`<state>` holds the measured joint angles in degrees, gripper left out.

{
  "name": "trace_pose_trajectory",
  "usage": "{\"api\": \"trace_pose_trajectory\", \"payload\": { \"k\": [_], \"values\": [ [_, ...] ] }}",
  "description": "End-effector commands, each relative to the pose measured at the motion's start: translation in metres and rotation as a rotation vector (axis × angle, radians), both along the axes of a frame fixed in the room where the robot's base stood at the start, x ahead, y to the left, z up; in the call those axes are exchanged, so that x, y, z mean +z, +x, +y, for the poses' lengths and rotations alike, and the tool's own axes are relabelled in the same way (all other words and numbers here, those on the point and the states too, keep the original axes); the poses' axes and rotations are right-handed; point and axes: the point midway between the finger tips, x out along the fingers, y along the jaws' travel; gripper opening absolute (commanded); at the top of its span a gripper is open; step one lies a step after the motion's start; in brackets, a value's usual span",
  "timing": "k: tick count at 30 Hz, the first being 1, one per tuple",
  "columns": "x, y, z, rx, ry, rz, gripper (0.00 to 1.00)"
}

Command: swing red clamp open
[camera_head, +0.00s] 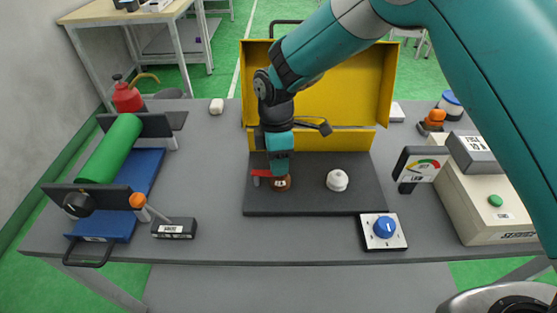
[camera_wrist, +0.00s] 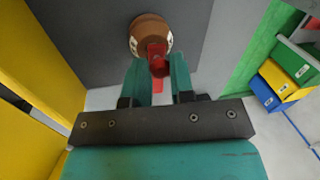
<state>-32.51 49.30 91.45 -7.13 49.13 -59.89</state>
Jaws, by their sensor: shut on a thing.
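The red clamp (camera_head: 261,173) is a small red lever at the left part of a dark plate (camera_head: 310,204). It lies beside a brown round piece (camera_head: 281,184). In the wrist view, the red clamp (camera_wrist: 157,50) reaches over the brown round piece (camera_wrist: 147,24) and runs down between the teal fingers. My gripper (camera_head: 280,172) points down from above. It also shows in the wrist view (camera_wrist: 158,68), shut on the red clamp. In the head view my gripper hides part of the clamp and of the brown piece.
A white domed knob (camera_head: 337,180) stands on the plate to the right. A yellow upright panel (camera_head: 355,85) stands behind. A blue button (camera_head: 384,228) sits at front right, and a green roller (camera_head: 111,148) at left. The grey table front (camera_head: 220,250) is clear.

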Motion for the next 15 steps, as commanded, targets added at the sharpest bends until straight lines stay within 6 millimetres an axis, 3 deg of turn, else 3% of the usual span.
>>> {"api": "trace_pose_trajectory", "payload": {
  "k": [15],
  "values": [
    [0.002, -0.019, 0.004, -0.379, 0.002, -0.002, 0.0]
  ]
}}
